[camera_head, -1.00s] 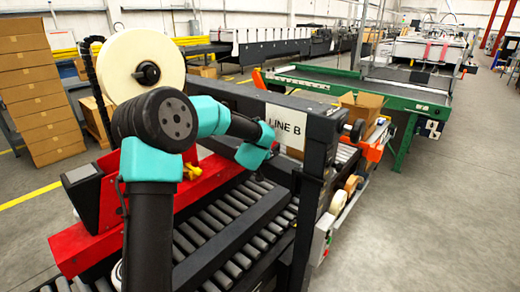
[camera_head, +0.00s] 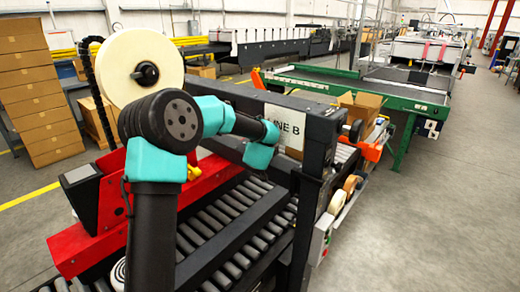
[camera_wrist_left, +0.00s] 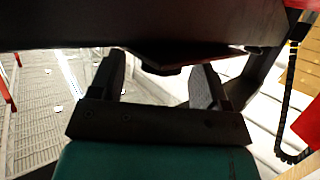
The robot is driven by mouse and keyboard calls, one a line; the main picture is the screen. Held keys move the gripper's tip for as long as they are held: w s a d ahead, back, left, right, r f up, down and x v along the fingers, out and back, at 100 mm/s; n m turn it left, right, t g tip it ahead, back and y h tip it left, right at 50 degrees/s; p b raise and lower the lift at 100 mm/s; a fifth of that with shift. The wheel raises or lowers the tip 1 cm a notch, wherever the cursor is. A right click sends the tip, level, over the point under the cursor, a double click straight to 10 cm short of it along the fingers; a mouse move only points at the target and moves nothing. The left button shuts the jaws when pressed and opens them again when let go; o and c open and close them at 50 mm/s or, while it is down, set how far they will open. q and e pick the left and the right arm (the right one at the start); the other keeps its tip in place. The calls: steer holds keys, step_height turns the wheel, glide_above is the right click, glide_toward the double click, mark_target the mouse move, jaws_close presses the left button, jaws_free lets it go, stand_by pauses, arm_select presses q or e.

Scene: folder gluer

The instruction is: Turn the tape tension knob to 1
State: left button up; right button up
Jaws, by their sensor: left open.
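The tape roll (camera_head: 118,58) is a large cream disc on the red machine head, with a black hub knob (camera_head: 145,73) at its centre. I cannot tell whether this is the tape tension knob, and I see no number scale. My left arm reaches over the red head toward the LINE B sign; its fingers are hidden in the head view. In the left wrist view my left gripper (camera_wrist_left: 158,82) is open, its two dark fingers apart below a dark machine part. A small dark protrusion (camera_wrist_left: 162,68) lies between the fingertips; whether they touch it is unclear.
The roller conveyor (camera_head: 225,225) runs under the red head (camera_head: 95,215). The black frame with the LINE B sign (camera_head: 285,128) stands close beside my left wrist. A green-framed conveyor (camera_head: 385,95) is behind. A dark cable chain (camera_wrist_left: 282,110) hangs at right in the wrist view.

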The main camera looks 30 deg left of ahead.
arm_select(q)
steer(key=v, duration=1.7)
steer(key=shift+s+r, duration=0.15)
steer(key=s+a+m+t+h, duration=0.1)
steer(key=s+a+m+h, duration=0.1)
steer(key=a+m+h, duration=0.2)
steer(key=shift+a+h, duration=0.5)
steer(key=shift+a, duration=0.7)
steer(key=x, duration=1.7)
steer(key=shift+w+r, duration=0.2)
steer(key=shift+w, duration=0.1)
